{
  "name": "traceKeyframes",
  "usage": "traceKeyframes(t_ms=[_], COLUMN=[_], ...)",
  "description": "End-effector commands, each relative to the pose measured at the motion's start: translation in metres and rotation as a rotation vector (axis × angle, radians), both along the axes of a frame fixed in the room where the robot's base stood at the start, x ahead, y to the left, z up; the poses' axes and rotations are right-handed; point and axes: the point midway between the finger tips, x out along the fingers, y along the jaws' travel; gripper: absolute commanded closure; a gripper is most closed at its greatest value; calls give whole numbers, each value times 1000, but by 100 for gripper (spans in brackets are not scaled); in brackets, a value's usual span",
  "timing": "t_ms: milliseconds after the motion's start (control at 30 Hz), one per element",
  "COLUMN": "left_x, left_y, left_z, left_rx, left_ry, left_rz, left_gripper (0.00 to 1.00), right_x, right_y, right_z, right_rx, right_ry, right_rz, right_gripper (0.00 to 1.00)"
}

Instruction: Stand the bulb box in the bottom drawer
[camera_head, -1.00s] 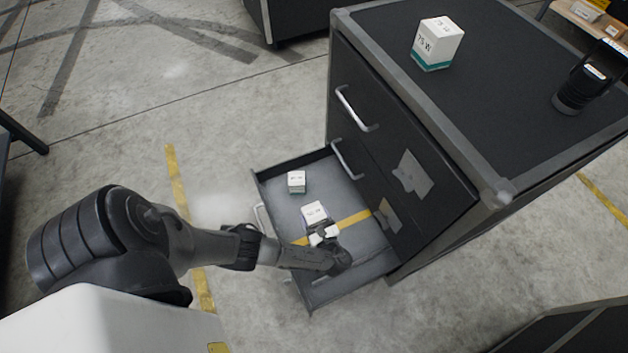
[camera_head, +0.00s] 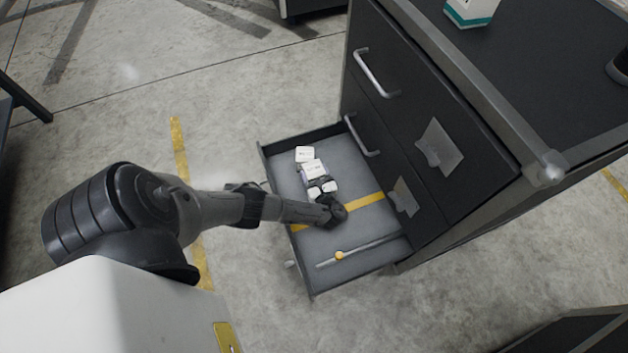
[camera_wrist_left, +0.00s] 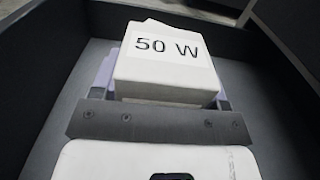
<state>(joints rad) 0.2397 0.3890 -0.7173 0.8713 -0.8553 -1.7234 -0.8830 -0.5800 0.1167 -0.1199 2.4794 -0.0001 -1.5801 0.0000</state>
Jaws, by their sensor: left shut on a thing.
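In the left wrist view the bulb box (camera_wrist_left: 167,58) reads "50 W" and sits between the fingers of the shut gripper (camera_wrist_left: 160,100). I cannot tell whether its base touches the drawer floor. My right gripper is not in view.
A yellow strip (camera_head: 365,207) crosses the drawer floor. A thin rod with a yellow part (camera_head: 340,255) lies at the drawer's near side. The cabinet's closed drawers have metal handles (camera_head: 375,73). A white and teal box (camera_head: 470,12) stands on top.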

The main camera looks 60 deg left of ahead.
Motion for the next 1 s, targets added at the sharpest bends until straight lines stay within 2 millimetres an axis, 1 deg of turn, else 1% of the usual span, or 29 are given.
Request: traceKeyframes(t_ms=[333,400,667,800,833,1000], left_x=[0,0,0,0,0,0], left_y=[0,0,0,0,0,0], left_z=[-38,-40,-38,-42,-42,-41], left_rx=[1,1,1,1,1,1], left_ry=[0,0,0,0,0,1], left_rz=[0,0,0,0,0,0], left_gripper=[58,58,58,58,30,14], right_x=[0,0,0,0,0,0], right_y=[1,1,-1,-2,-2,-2], right_z=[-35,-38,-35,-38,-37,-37], right_rx=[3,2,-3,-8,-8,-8], right_ry=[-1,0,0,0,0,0], right_rz=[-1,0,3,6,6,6], right_gripper=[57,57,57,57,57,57])
